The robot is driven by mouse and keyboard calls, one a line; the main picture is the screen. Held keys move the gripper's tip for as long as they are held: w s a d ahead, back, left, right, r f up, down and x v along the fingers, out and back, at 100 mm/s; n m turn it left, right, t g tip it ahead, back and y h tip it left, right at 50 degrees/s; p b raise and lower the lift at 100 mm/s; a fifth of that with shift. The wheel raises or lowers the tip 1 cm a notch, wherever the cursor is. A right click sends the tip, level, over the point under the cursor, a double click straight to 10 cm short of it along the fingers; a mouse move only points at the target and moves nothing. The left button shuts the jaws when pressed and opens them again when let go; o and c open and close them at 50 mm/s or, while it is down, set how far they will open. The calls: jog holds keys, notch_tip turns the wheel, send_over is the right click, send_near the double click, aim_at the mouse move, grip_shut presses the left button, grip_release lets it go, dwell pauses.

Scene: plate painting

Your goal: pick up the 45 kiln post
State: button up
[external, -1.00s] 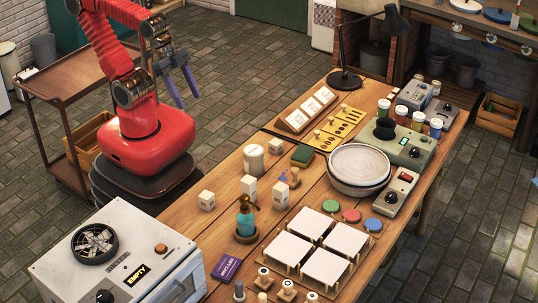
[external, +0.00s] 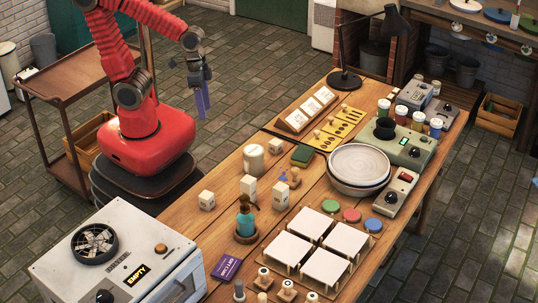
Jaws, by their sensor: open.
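Three pale kiln posts of differing height stand upright on the wooden table, left of its middle: a short one (external: 206,200), one behind it (external: 249,188) and a taller one at right (external: 280,195). Small dark marks show on them, but I cannot read which is the 45. My gripper (external: 202,112) hangs in the air above the floor, beyond the table's far left edge, with its purple fingers pointing down. It is open and empty, well above and apart from the posts. Seen nearly edge-on, its fingers overlap.
The kiln (external: 118,265) fills the near left. White tiles (external: 325,268) and bowls (external: 358,167) lie to the right.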

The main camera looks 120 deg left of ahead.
notch_tip(320, 180, down, 8)
jog(key=s+a+n+h, duration=0.1)
jog(key=n+h, duration=0.3)
jog(key=n, duration=0.3)
jog(key=n+t+y, duration=0.3)
jog(key=n+t, duration=0.8)
jog(key=n, duration=1.1)
send_near(271, 141)
jog(key=shift+s+a+f, duration=0.1)
jog(key=shift+s+f, duration=0.1)
jog(key=shift+s, duration=0.95)
jog(key=shift+w+a+r+t, duration=0.1)
jog(key=shift+a+r+t, duration=0.1)
jog(key=shift+t, duration=0.1)
jog(key=shift+x, duration=4.35)
jog(key=shift+a+f, duration=0.1)
jog(key=shift+f, duration=0.05)
